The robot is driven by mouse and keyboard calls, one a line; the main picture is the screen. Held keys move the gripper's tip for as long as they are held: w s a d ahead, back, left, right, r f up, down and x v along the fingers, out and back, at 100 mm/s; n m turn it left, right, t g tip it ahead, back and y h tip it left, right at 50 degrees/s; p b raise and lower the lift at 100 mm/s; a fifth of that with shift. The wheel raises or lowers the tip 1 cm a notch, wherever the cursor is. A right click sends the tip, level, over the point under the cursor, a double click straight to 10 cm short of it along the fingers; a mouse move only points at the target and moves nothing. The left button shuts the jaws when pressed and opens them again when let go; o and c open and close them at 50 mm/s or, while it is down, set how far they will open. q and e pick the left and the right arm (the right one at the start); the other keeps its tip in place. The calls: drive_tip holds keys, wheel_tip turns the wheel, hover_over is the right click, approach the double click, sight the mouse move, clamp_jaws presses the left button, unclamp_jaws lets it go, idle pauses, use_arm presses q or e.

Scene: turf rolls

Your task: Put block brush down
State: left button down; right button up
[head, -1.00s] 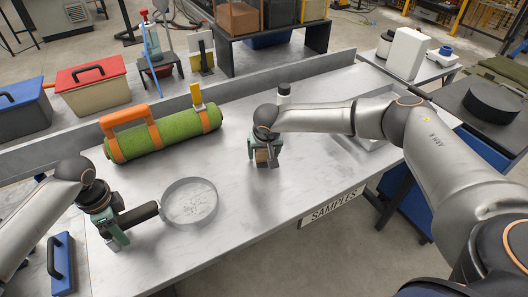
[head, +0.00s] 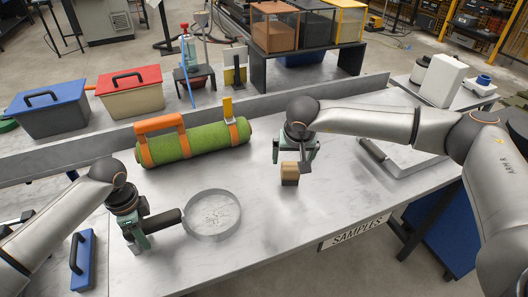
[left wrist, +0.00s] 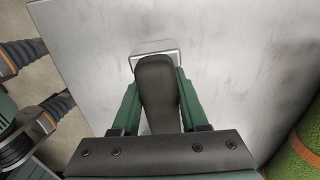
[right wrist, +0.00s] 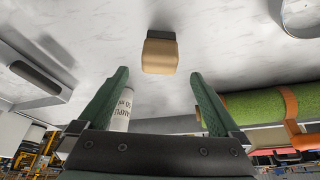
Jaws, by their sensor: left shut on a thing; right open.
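The block brush (head: 289,174) is a small tan block with a dark part, standing on the pale bench. It also shows in the right wrist view (right wrist: 159,52), beyond the fingertips. My right gripper (head: 296,158) is open and empty, just behind and above the brush and apart from it. Its spread fingers show in the right wrist view (right wrist: 156,85). My left gripper (head: 146,226) is shut on the dark handle of a round sieve (head: 212,214). In the left wrist view the handle (left wrist: 158,90) lies between the green fingers.
A green turf roll (head: 195,142) with orange straps and handle lies behind the left gripper. A metal tray (head: 405,150) lies to the right. A blue-backed tool (head: 82,260) lies at the left front. The bench's front middle is clear.

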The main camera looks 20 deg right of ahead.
drive_tip(key=shift+v, duration=1.45)
